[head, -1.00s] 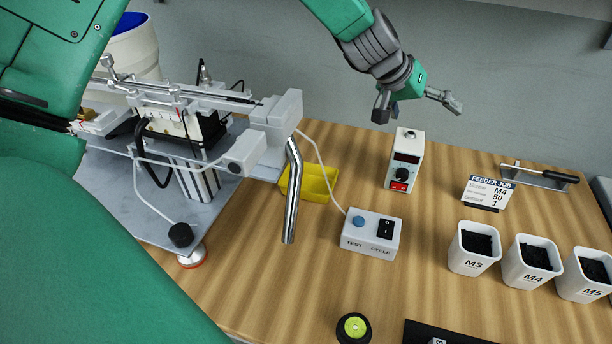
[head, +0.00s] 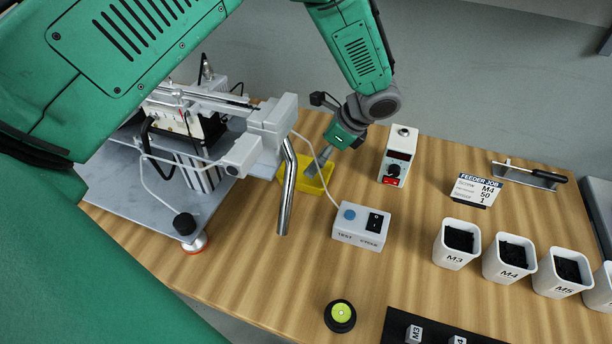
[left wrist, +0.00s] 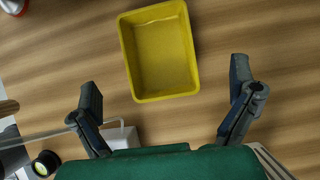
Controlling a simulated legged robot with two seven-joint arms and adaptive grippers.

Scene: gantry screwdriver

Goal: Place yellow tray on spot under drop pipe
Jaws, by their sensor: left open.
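The yellow tray (head: 318,187) sits on the wooden table behind the drop pipe (head: 286,185), partly hidden by the pipe and my left gripper. In the left wrist view the whole empty tray (left wrist: 162,52) shows ahead of the fingers. The drop pipe is a bent silver tube hanging from the grey feeder head; no marked spot shows below its end. My left gripper (head: 322,157) reaches down at the tray's far right side. Its two fingers are spread wide in the left wrist view, with nothing between them. My right gripper is out of view.
The test cycle box (head: 361,226) with its cable stands right of the pipe. A white control box (head: 398,155), job card (head: 472,190) and white bins (head: 457,244) stand further right. The table below the pipe is clear.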

